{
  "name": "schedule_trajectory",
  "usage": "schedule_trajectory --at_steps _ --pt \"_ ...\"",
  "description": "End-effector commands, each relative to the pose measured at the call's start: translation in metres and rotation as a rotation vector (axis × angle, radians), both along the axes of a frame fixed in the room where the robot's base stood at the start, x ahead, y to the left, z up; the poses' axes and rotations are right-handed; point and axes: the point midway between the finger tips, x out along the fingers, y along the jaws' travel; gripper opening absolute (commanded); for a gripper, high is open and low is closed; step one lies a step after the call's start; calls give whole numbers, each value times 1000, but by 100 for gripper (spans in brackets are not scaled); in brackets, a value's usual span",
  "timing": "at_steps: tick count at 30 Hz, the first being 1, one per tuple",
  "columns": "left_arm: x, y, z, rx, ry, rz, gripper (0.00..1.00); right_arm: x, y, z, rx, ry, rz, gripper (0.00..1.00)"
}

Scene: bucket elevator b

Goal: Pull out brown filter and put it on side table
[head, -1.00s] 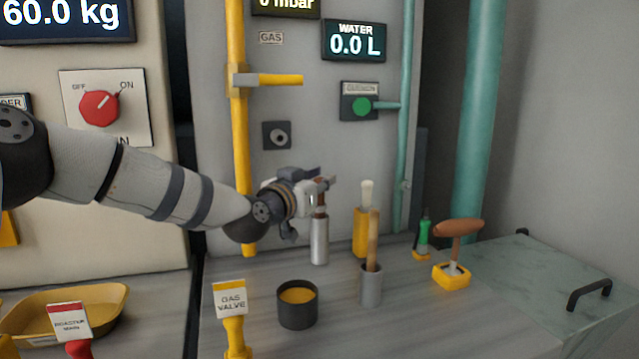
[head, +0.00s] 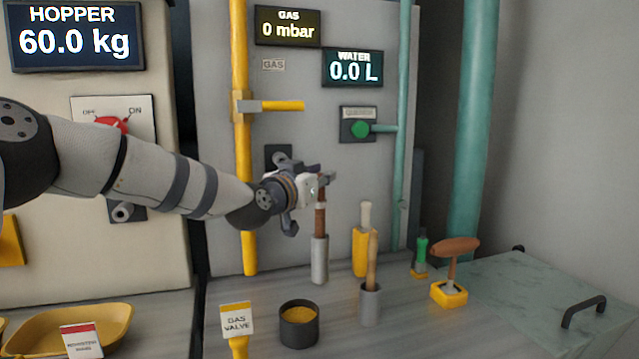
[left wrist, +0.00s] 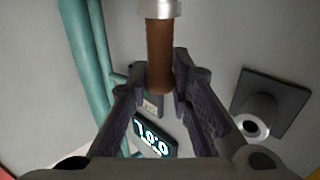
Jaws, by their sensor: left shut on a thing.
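The brown filter (head: 320,218) is a slim brown rod with a pale collar, upright at the grey metal holder (head: 319,262) on the counter. Brown shows between collar and holder; whether its lower end is still inside is hard to tell. My left gripper (head: 320,184) is shut on its upper end. In the left wrist view, the brown end (left wrist: 160,58) sits between the fingers, with the metal collar beyond. A green stone-topped surface (head: 545,290) with black handles, possibly the side table, is at the right. My right gripper is not in view.
A yellow holder with a pale-handled tool (head: 361,252), a grey cup with a wooden handle (head: 370,305), a black cup (head: 299,325), a green-handled tool (head: 421,255) and a brown-handled tamper (head: 455,248) stand nearby. The green top looks clear.

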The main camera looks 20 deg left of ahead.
Motion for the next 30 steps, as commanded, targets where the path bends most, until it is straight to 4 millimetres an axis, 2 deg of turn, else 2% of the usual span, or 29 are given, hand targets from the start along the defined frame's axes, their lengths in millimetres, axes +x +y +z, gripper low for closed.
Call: schedule_trajectory --at_steps 6,30 --pt "-1 0 16 0 -6 0 0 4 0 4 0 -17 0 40" --pt "0 0 55 0 -3 0 0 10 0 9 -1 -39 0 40"
